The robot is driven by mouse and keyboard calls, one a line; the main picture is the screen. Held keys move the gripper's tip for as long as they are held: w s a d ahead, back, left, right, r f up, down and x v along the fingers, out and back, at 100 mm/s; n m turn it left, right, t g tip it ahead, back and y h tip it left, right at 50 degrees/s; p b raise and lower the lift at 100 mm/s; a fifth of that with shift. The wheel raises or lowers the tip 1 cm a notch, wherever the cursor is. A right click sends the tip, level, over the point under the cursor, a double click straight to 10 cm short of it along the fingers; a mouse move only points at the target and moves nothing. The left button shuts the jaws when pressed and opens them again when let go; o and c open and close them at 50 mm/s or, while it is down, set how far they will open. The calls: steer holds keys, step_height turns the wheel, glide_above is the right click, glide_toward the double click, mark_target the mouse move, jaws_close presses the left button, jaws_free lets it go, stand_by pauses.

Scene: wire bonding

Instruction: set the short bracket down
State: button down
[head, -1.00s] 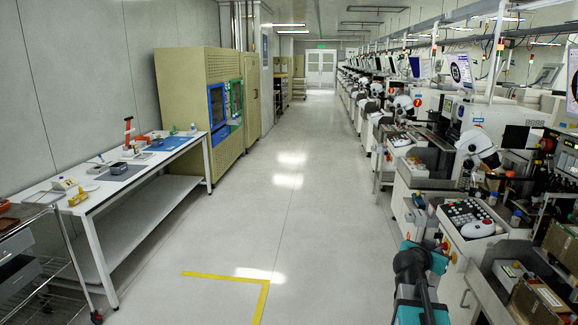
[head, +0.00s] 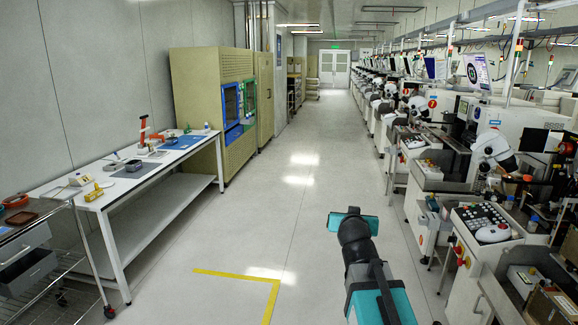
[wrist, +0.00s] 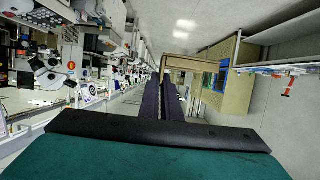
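In the wrist view my gripper (wrist: 167,88) shows as two dark fingers pointing away from the camera, side by side with hardly any gap between them.
A wire cart (head: 88,245) stands front left. Bonding machines (head: 480,220) line the right. The middle aisle is clear.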

steer(key=shift+a+f+n+y, duration=0.15)
steer(key=shift+a+n+y, duration=0.2)
steer(key=shift+a+y, duration=0.15)
steer(key=shift+a+f+n+y, duration=0.15)
steer(key=shift+a+n+y, duration=0.25)
steer(key=shift+a, duration=0.1)
steer(key=shift+a+f+n+y, duration=0.1)
steer(key=shift+a+n+y, duration=0.2)
steer(key=shift+y, duration=0.2)
step_height(320, 180, up, 6)
steer(key=p, duration=0.5)
steer(key=shift+f+p, duration=0.15)
steer(key=shift+p, duration=0.25)
steer(key=shift+s, duration=0.15)
